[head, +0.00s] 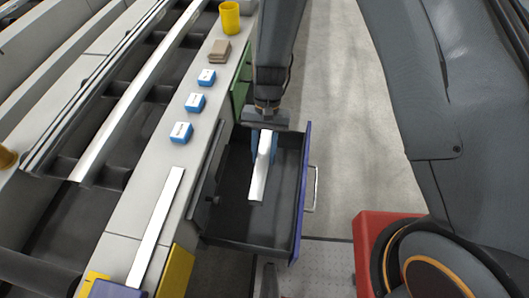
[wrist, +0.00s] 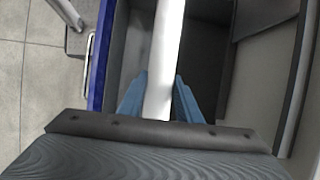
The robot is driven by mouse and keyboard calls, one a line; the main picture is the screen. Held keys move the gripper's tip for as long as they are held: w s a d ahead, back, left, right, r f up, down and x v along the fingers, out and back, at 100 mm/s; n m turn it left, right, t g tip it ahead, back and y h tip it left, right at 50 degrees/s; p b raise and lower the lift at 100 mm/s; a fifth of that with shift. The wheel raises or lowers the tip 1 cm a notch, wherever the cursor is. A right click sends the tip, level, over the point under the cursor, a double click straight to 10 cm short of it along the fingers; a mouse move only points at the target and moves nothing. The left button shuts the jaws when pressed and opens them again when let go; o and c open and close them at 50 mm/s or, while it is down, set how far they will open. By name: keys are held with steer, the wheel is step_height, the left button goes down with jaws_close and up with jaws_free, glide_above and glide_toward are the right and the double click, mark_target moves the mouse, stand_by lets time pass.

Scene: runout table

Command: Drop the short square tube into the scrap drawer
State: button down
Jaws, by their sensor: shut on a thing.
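The short square tube (head: 261,168) is a light, silvery bar. My gripper (head: 264,150) is shut on it, with a blue finger on each side. In the head view the tube and fingers are over the open scrap drawer (head: 227,225), a dark box with a blue front panel. In the wrist view the tube (wrist: 164,60) runs away from between the blue fingers (wrist: 160,98), with the dark drawer interior (wrist: 208,50) behind it. The height of the tube above the drawer floor is hard to tell. I see nothing lying on the visible part of the drawer floor.
A longer pale bar (head: 157,225) lies on the bench ledge left of the drawer. Several blue boxes, one of them the nearest box (head: 181,132), a brown stack (head: 219,50) and a yellow cup (head: 229,18) stand farther along. Clear floor (head: 335,100) lies to the right.

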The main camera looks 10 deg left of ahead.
mark_target(265, 147)
step_height(265, 147, down, 6)
steer(key=b, duration=0.4)
steer(key=shift+r, duration=0.15)
steer(key=c, duration=1.2)
jaws_free()
steer(key=shift+r, duration=0.1)
steer(key=b+v, duration=0.1)
steer(key=v, duration=0.5)
steer(key=shift+w+r, duration=0.25)
steer(key=shift+r, duration=0.05)
steer(key=shift+w+d+r, duration=0.1)
steer(key=shift+w+r, duration=0.05)
steer(key=shift+r, duration=0.3)
